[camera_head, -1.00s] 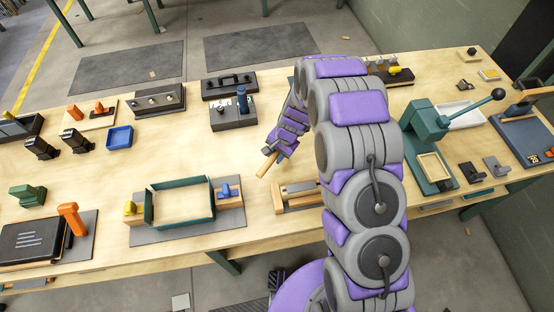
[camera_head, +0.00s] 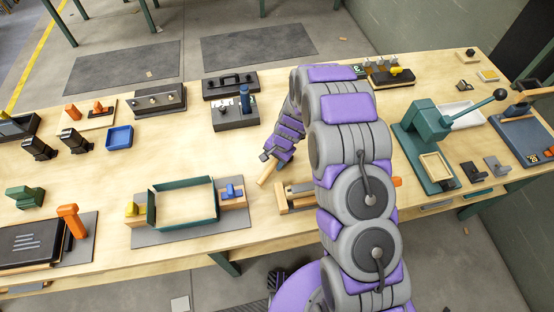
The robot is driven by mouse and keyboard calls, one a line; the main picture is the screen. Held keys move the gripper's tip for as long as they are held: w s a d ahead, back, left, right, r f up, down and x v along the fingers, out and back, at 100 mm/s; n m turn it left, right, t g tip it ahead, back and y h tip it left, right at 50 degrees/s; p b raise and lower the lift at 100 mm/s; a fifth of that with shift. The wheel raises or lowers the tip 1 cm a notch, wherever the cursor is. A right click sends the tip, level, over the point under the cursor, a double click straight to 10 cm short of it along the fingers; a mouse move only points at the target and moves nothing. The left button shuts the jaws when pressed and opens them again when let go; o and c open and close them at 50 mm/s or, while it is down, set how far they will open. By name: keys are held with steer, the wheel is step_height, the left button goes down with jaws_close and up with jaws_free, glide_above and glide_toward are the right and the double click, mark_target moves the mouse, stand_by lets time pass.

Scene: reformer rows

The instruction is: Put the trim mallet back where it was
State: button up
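My gripper (camera_head: 272,160) is over the middle of the bench, left of the big arm links. It appears shut on a light wooden piece (camera_head: 266,176), which looks like the handle of the trim mallet. The piece slants down to the left from the fingers. The mallet's head is not clearly visible, and the fingers are small and partly hidden. A low wooden tray (camera_head: 283,207) lies just below and right of the gripper, near the bench's front edge. My arm hides its right part. I cannot tell whether the mallet touches the bench.
A green-walled frame (camera_head: 183,222) on a grey mat stands left of the tray. A green lever press (camera_head: 424,140) is to the right. Bare wood lies left of the gripper.

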steer(key=shift+s+a+f, duration=0.1)
steer(key=shift+s, duration=0.05)
steer(key=shift+d, duration=0.9)
steer(key=v, duration=0.2)
steer(key=a+v, duration=0.1)
steer(key=v, duration=0.2)
steer(key=p+v, duration=0.1)
steer(key=v, duration=0.1)
steer(key=shift+w+a+r, duration=0.2)
steer(key=shift+r, duration=0.3)
steer(key=s+d+r+n, duration=0.2)
steer(key=s+d+r, duration=0.4)
steer(key=r, duration=0.4)
steer(key=s+d+r+n, duration=0.1)
steer(key=s+d+r, duration=0.2)
steer(key=s+r, duration=0.55)
steer(key=s+d+r+n+h, duration=0.1)
steer(key=s+d+r, duration=0.2)
steer(key=s, duration=0.4)
steer(key=s+d+r+g+h, duration=0.1)
steer(key=s+d+r, duration=0.2)
steer(key=s, duration=0.4)
steer(key=s+d+r+n+h, duration=0.1)
steer(key=s+d+r, duration=0.1)
steer(key=s, duration=0.5)
steer(key=shift+s+d+r+n+g, duration=0.2)
steer(key=shift+d+r+n+g, duration=0.15)
steer(key=shift+r, duration=0.3)
